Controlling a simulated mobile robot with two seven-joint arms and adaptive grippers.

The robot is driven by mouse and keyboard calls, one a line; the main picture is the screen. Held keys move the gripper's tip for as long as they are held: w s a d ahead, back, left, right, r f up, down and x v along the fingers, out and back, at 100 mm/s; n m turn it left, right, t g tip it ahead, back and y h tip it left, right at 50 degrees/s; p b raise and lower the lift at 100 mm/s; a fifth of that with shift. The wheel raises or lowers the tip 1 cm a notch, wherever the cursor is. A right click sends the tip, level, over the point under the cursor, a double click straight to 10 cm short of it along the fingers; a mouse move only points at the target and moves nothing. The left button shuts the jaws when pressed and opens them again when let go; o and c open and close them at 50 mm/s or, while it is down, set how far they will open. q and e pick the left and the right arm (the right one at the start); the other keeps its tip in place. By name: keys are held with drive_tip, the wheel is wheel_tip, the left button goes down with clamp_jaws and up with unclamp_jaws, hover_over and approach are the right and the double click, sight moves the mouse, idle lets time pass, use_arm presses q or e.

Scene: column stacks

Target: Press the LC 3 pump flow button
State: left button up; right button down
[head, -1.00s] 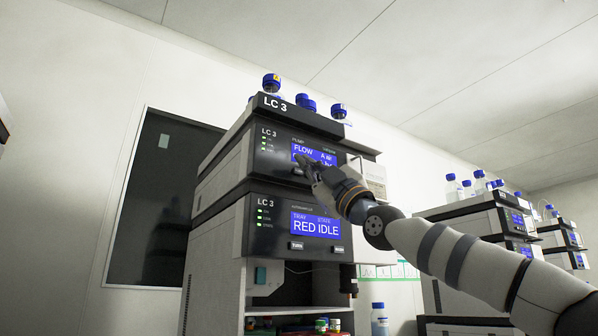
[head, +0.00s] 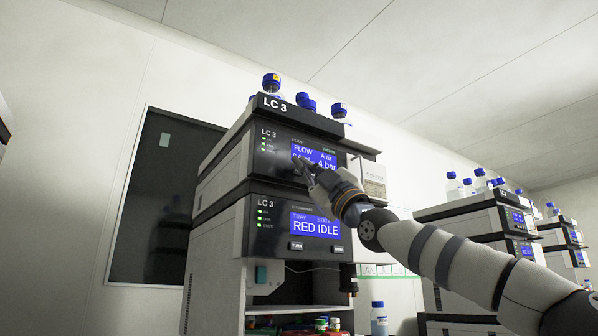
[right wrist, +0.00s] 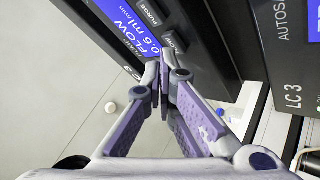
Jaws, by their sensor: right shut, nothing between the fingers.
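The LC 3 pump module (head: 270,150) is the upper dark-fronted unit of the stack, with a blue display (head: 313,152) reading FLOW. In the right wrist view the display (right wrist: 135,28) reads 0.6 ml/min. The FLOW button (right wrist: 174,42) is a small dark key beside the display, next to the PURGE button (right wrist: 149,12). My right gripper (head: 301,167) is shut and empty, its tips at the pump front just below the display. In the right wrist view the fingertips (right wrist: 158,72) are close to the FLOW button; I cannot tell whether they touch. In the head view the gripper hides the button.
Below the pump is the autosampler (head: 275,228), its display reading RED IDLE, with two buttons. Blue-capped bottles (head: 271,84) stand on top of the stack. Other instrument stacks (head: 470,222) stand to the right. A dark window (head: 160,200) is in the wall at left.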

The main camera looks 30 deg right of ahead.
use_arm(q)
drive_tip(key=shift+r, duration=0.1)
use_arm(e)
drive_tip(key=shift+w, duration=0.4)
idle(0.3)
use_arm(q)
drive_tip(key=shift+w, duration=0.1)
use_arm(e)
drive_tip(key=shift+s, duration=0.1)
use_arm(q)
drive_tip(key=shift+w+r+p, duration=0.3)
use_arm(e)
drive_tip(key=shift+s, duration=0.8)
drive_tip(key=shift+w, duration=0.1)
use_arm(q)
drive_tip(key=shift+w+r+t+p, duration=0.45)
drive_tip(key=shift+w+r+t, duration=0.05)
drive_tip(key=shift+w+r, duration=0.1)
use_arm(e)
drive_tip(key=s, duration=0.5)
drive_tip(key=shift+d, duration=0.2)
